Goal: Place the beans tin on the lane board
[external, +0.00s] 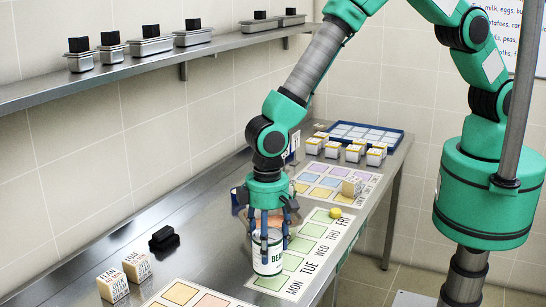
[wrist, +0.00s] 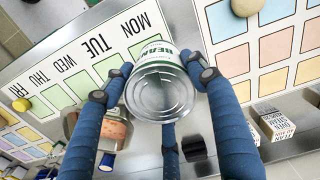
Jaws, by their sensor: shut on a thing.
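The beans tin (external: 268,258) is a white-labelled can with green lettering. In the wrist view its open-looking metal end (wrist: 160,92) faces me. My gripper (external: 270,225) points down and is shut on the tin, with blue fingers around its sides; the fingers also show in the wrist view (wrist: 165,75). The lane board (external: 318,228) is a white board with green squares marked MON to FRI; it also shows in the wrist view (wrist: 45,60). The tin is upright at the board's near end, by MON and TUE. I cannot tell whether its bottom touches the board.
A yellow ball (external: 335,213) lies at the board's FRI end. Printed blocks (external: 137,267) and a black object (external: 164,239) stand on the steel counter at left. A copper-coloured tin (wrist: 112,133) is close by the fingers. Several white boxes and a blue tray (external: 367,136) are farther back.

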